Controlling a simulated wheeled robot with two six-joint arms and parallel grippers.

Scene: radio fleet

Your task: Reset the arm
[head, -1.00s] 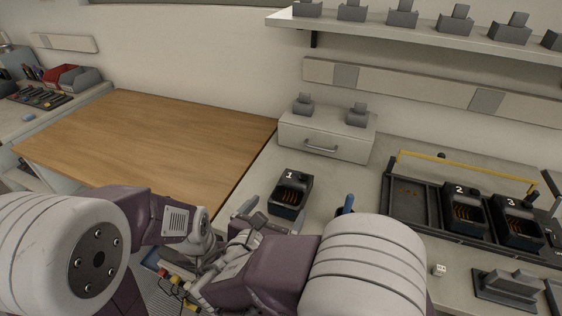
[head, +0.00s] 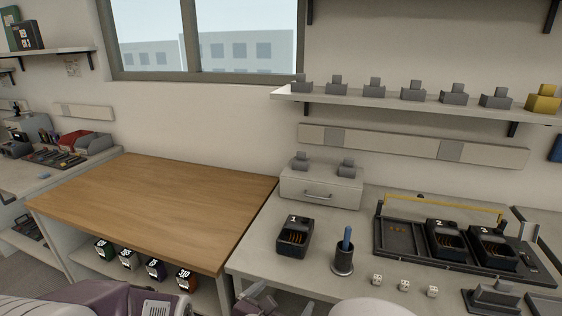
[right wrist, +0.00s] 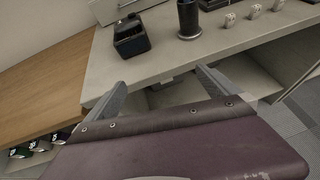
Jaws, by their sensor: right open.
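My right gripper (head: 258,301) shows at the bottom edge of the head view, in front of the right counter's front edge. Its two grey fingers are spread and empty in the right wrist view (right wrist: 160,88), with the counter edge beyond them. Nothing is between the fingers. Part of my left arm shows at the lower left of the head view, but its gripper is out of the picture.
Charger 1 (head: 293,238) and a dark cup (head: 343,262) holding a blue-handled tool stand near the counter's front. A black tray (head: 400,238) holds chargers 2 and 3. White dice lie nearby. The wooden tabletop (head: 150,205) is clear.

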